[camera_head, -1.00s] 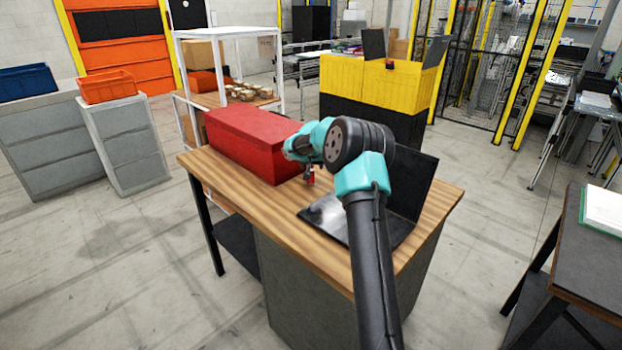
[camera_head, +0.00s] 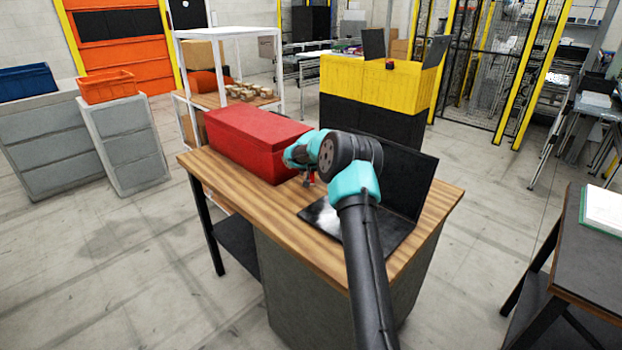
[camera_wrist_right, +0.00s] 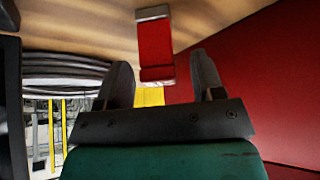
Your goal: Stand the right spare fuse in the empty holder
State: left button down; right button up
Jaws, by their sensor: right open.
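A red fuse with pale metal end caps (camera_wrist_right: 155,45) shows in the right wrist view. It stands out beyond my fingers, lined up with the gap between them, and its far end meets the wooden surface. My right gripper (camera_wrist_right: 162,80) is open, with one dark finger on each side and nothing clearly held. In the head view my right gripper (camera_head: 307,182) is small and partly hidden by my own arm, low over the table beside the red box. A small red piece (camera_head: 313,177) shows beside it. I cannot make out the empty holder. My left gripper is out of view.
A large red box (camera_head: 250,138) stands on the wooden table (camera_head: 240,198), close left of my right gripper. A black laptop-like panel (camera_head: 408,182) stands at the table's right, behind my arm. The table's front left is clear.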

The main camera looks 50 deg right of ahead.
jog(key=c, duration=1.1)
jog(key=shift+r, duration=0.15)
jog(key=shift+r, duration=1.75)
jog(key=s+a, duration=0.3)
jog(key=a, duration=0.1)
jog(key=s+a+r, duration=0.1)
jog(key=s+a, duration=0.6)
jog(key=a, duration=0.1)
jog(key=shift+s+r, duration=0.15)
jog(key=shift+s, duration=0.15)
